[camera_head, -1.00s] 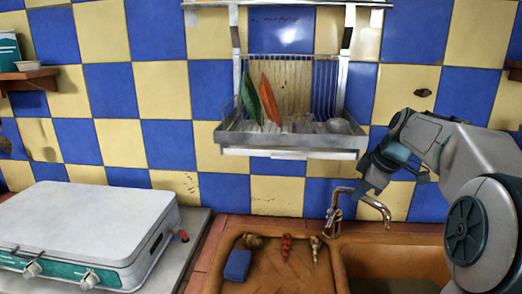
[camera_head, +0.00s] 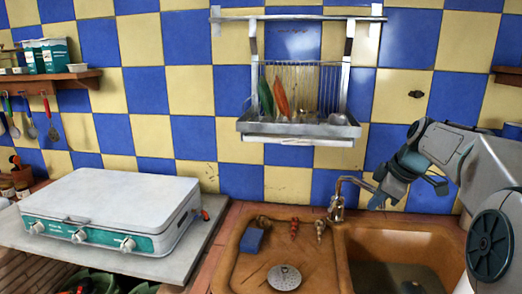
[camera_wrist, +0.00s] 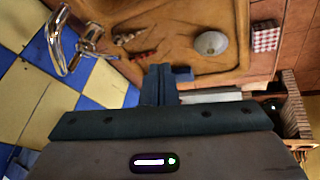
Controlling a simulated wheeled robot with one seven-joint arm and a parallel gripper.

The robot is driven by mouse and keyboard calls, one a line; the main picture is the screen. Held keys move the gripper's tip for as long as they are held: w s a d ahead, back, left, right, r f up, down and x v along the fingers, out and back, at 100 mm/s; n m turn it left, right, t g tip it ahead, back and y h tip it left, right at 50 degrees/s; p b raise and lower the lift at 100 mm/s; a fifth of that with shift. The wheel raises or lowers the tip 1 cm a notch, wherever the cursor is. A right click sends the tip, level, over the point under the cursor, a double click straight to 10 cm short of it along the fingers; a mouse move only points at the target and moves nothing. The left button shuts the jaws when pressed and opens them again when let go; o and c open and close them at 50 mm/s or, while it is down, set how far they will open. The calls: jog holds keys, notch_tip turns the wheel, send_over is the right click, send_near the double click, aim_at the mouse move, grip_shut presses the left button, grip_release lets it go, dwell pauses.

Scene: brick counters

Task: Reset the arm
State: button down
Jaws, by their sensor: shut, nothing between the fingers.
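My gripper (camera_head: 406,187) is at the right in the head view, raised in front of the tiled wall and above the sink basin. Its fingers are closed together and hold nothing. In the wrist view my gripper (camera_wrist: 160,84) shows its fingers together at the middle, with the sink area behind them. My arm reaches in from the right edge of the head view, bent at the elbow.
A tap (camera_head: 340,199) stands at the sink (camera_head: 345,240), left of my gripper. A dish rack (camera_head: 300,128) hangs on the wall. A blue sponge (camera_head: 252,240) and a round drain (camera_head: 284,277) lie left of the basin. A closed white stove (camera_head: 115,205) is at left.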

jog(key=s+a+f+m+g+h, duration=0.25)
jog(key=s+a+f+m, duration=0.3)
jog(key=s+a, duration=0.5)
jog(key=s+a+f+m, duration=0.1)
jog(key=s+f+m, duration=0.2)
jog(key=s, duration=0.4)
jog(key=s+a+f+m+p, duration=0.1)
jog(key=s+f+m, duration=0.2)
jog(key=s, duration=0.4)
jog(key=shift+s+a+m+t, duration=0.35)
jog(key=shift+s+a+t, duration=0.05)
jog(key=shift+t, duration=0.05)
jog(key=shift+h, duration=0.25)
